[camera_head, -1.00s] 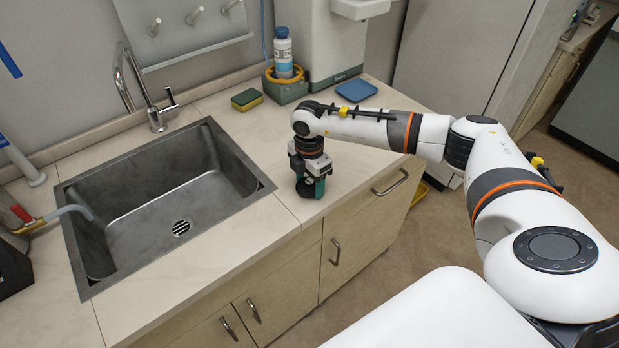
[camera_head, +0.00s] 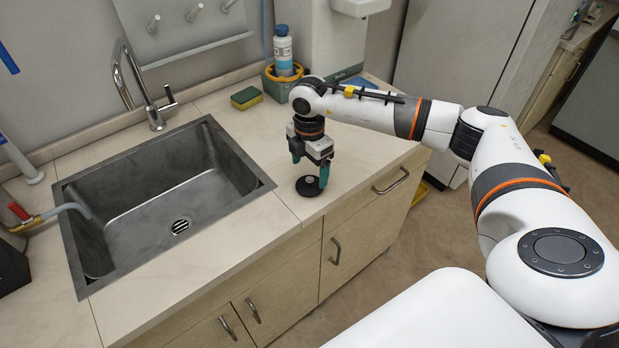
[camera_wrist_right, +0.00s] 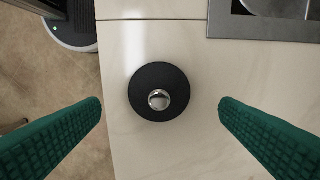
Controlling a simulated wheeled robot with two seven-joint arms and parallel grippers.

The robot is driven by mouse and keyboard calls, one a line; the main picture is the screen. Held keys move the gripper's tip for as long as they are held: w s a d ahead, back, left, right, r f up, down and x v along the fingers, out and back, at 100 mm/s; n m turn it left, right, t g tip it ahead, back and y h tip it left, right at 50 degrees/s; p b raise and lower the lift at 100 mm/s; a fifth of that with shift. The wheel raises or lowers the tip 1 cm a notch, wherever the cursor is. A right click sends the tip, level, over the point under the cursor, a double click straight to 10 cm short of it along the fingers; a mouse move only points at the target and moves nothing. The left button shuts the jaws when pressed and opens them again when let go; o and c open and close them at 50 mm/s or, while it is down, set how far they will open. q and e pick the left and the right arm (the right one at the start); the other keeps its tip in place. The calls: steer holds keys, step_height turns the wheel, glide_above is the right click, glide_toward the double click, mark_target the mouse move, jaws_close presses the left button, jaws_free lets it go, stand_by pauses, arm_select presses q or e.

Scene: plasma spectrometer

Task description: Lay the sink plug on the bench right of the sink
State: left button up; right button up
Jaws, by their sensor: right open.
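The sink plug (camera_head: 307,187) is a black disc with a small shiny knob. It lies flat on the bench (camera_head: 350,165) to the right of the sink (camera_head: 165,205), near the bench's front edge. It also shows in the right wrist view (camera_wrist_right: 158,92), knob up. My right gripper (camera_head: 309,174) is open above the plug, with its green fingers apart on either side. In the right wrist view the fingers (camera_wrist_right: 160,115) are clear of the disc and touch nothing. My left gripper is not in view.
A chrome tap (camera_head: 150,95) stands behind the sink. A yellow and green sponge (camera_head: 246,98) and a bottle (camera_head: 283,50) in a green holder stand farther back. A blue pad (camera_head: 357,82) lies partly behind my right arm. Bench around the plug is clear.

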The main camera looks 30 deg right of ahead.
mark_target(309, 179)
step_height(309, 179, up, 8)
steer(key=b, duration=0.1)
steer(key=shift+f, duration=0.15)
stand_by(0.4)
